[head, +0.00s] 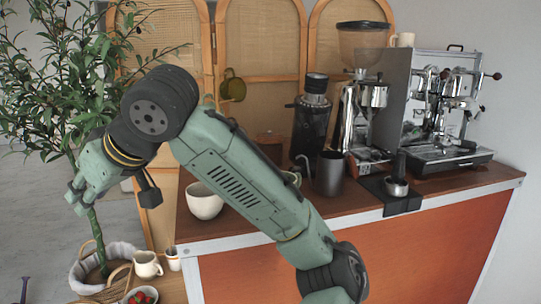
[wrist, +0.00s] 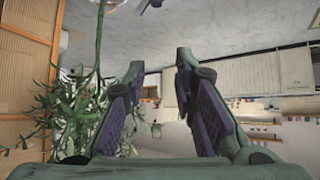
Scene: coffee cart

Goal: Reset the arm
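My arm stretches across the head view from the lower right to the upper left, in front of the cart. My gripper (head: 78,194) hangs at the left end of the arm, in front of the potted plant's stem and left of the cart. In the wrist view my gripper (wrist: 158,78) shows two fingers spread wide apart with nothing between them. Part of the cart top is hidden behind my arm.
The wooden cart (head: 440,192) bears an espresso machine (head: 445,110), a grinder (head: 366,100), a metal pitcher (head: 329,173) and a white bowl (head: 204,201). A plant (head: 62,80) in a basket (head: 90,272), a cream mug (head: 147,265) and a strawberry bowl (head: 142,296) are at the left.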

